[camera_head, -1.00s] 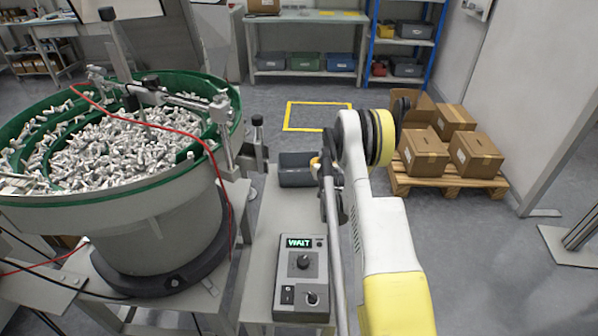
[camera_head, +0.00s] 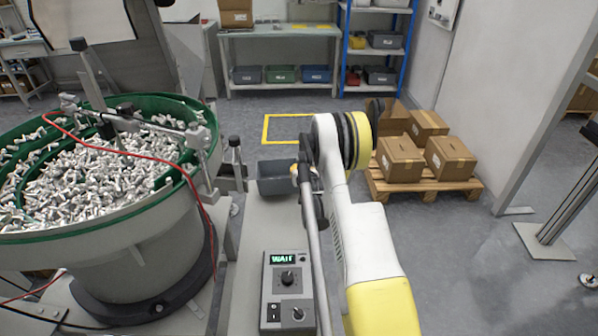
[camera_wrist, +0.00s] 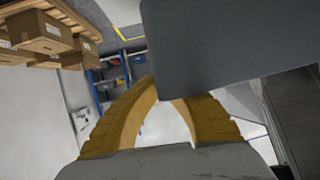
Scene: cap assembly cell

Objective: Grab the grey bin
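The grey bin (camera_head: 277,185) sits at the far end of the narrow bench in the head view, left of my arm. Its dark grey wall (camera_wrist: 230,45) fills the upper right of the wrist view. My gripper (camera_head: 303,173) is at the bin's right side in the head view, partly hidden behind my own arm. In the wrist view the two yellow-brown fingers of my gripper (camera_wrist: 164,92) curve toward each other at the bin's edge. The fingertips are hidden behind the bin wall, so I cannot tell whether they grip it.
A control box (camera_head: 288,285) reading WAIT stands on the bench (camera_head: 240,275). A large green-rimmed bowl feeder (camera_head: 130,235) full of metal parts is at left. A pallet (camera_head: 430,185) with cardboard boxes is at right. Open floor surrounds a yellow floor square (camera_head: 265,130).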

